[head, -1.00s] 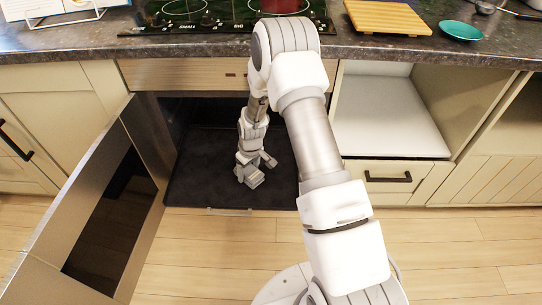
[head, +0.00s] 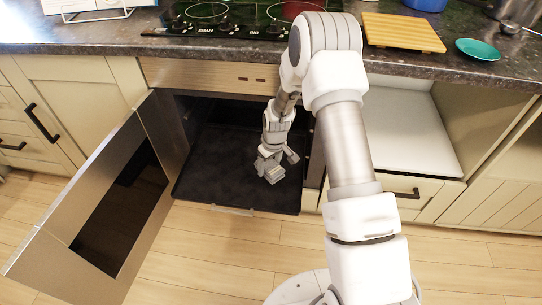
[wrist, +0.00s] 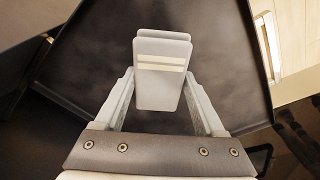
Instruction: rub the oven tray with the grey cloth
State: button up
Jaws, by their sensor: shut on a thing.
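The oven tray (head: 215,182) is a dark, flat, rimmed sheet that sticks out of the open oven under the hob. It also fills most of the wrist view (wrist: 95,65). My gripper (head: 270,168) points down over the right part of the tray. In the wrist view its two fingers (wrist: 163,95) are shut on the grey cloth (wrist: 160,92), a folded grey piece with pale stripes. The cloth is over the tray; I cannot tell whether it touches it. In the head view the cloth is hard to tell from the fingers.
The oven door (head: 110,205) stands open to the left. A worktop (head: 400,62) runs above, with a hob (head: 240,17), a wooden board (head: 402,32) and a teal dish (head: 478,49). An open white-floored compartment (head: 410,130) lies right. The wooden floor (head: 200,262) in front is clear.

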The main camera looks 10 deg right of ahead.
jog(key=shift+r+p, duration=0.8)
jog(key=shift+r, duration=0.95)
